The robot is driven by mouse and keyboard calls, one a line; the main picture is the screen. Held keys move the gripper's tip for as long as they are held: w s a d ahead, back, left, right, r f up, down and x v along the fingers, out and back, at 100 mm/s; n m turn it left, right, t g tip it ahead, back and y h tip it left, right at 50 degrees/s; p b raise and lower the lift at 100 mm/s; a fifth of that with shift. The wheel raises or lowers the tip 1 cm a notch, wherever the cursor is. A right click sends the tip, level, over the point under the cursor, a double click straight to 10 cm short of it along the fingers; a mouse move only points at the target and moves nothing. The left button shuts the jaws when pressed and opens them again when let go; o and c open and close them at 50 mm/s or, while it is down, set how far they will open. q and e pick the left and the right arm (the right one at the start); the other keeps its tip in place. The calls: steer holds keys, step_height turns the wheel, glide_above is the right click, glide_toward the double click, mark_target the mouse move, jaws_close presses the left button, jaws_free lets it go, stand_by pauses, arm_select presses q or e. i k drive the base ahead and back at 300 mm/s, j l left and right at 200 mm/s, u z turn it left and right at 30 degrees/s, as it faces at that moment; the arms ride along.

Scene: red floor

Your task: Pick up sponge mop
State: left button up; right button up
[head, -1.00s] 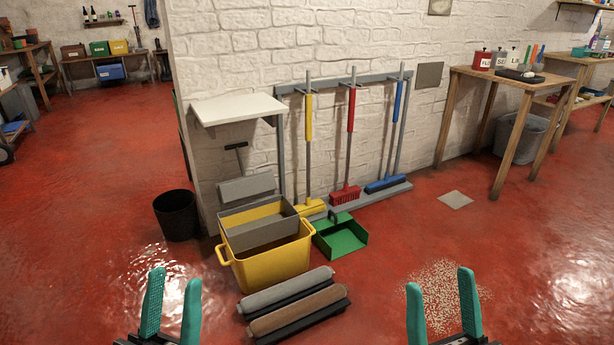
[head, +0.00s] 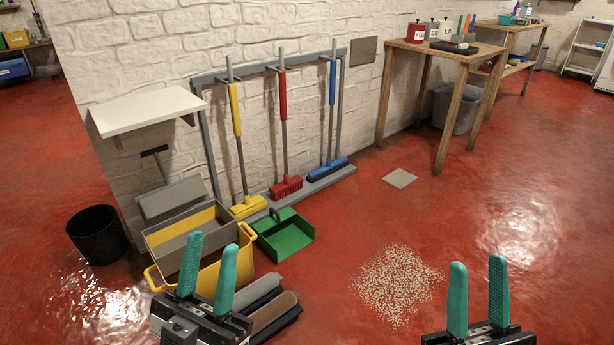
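Three long-handled tools stand upright in a grey wall rack. The left one has a yellow grip (head: 235,110) and a blocky yellow head (head: 249,207) near the floor; it looks most like the sponge mop, but I cannot be sure. The middle one is a red brush (head: 286,188), and the right one has a wide blue head (head: 328,169). My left gripper (head: 210,252) is open and empty, in front of the yellow bucket in the picture. My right gripper (head: 478,272) is open and empty at the lower right. Both are well apart from the tools.
A yellow bucket (head: 242,258) with a grey insert, a green dustpan (head: 284,236) and rollers (head: 270,312) lie in front of the rack. A black bin (head: 97,236) stands left.

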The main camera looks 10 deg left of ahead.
mark_target(249, 206)
steer(key=i+l+z, duration=0.1)
steer(key=i+z, duration=0.15)
steer(key=z, duration=0.15)
steer(key=i+z, duration=0.55)
steer(key=z, duration=0.2)
steer(key=i+u, duration=0.15)
steer(key=i, duration=0.25)
steer(key=i+l+u, duration=0.2)
steer(key=i, duration=0.25)
steer(key=i+u, duration=0.2)
steer(key=u, duration=0.3)
steer(key=i+u, duration=0.2)
steer(key=u, duration=0.3)
steer(key=i+l+u, duration=0.1)
steer(key=u, duration=0.35)
steer(key=i+l+u, duration=0.25)
steer(key=u, duration=0.25)
steer(key=i+l+u, duration=0.1)
steer(key=u, duration=0.3)
steer(key=i+l+u, duration=0.2)
steer(key=u, duration=0.25)
steer(key=i+l+u, duration=0.25)
steer(key=u, duration=0.15)
steer(key=i+l+u, duration=0.1)
steer(key=l+u, duration=0.3)
steer(key=i+l+u, duration=0.1)
steer(key=u, duration=0.35)
steer(key=l, duration=0.1)
